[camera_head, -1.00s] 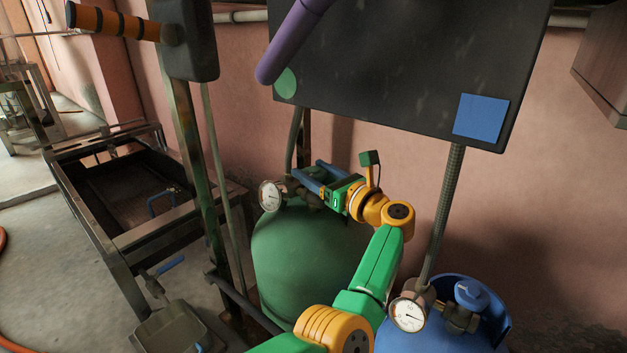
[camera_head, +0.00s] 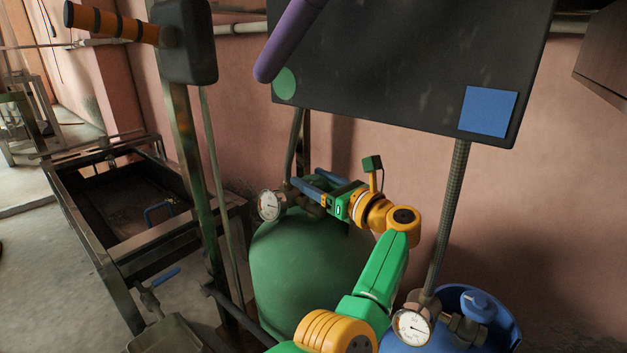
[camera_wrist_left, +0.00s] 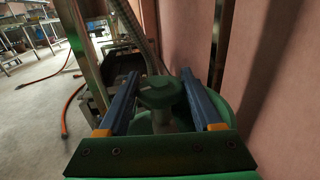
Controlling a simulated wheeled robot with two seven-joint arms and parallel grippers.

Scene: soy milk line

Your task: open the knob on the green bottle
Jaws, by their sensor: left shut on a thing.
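The green bottle (camera_head: 305,265) stands upright near the wall, with a round gauge (camera_head: 271,205) at its neck. In the left wrist view its round green knob (camera_wrist_left: 158,92) sits between the blue fingers of my left gripper (camera_wrist_left: 162,92). The left gripper is shut on the knob, with one finger on each side. In the head view the left gripper (camera_head: 312,187) reaches the bottle's top from the right, and its fingers mostly hide the knob. My right gripper is not in view.
A blue bottle (camera_head: 430,345) with its own gauge (camera_head: 412,327) and blue knob (camera_head: 477,301) stands at lower right. A dark panel (camera_head: 400,70) hangs above. A metal post (camera_head: 185,130) and a dark trough (camera_head: 120,195) are at left.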

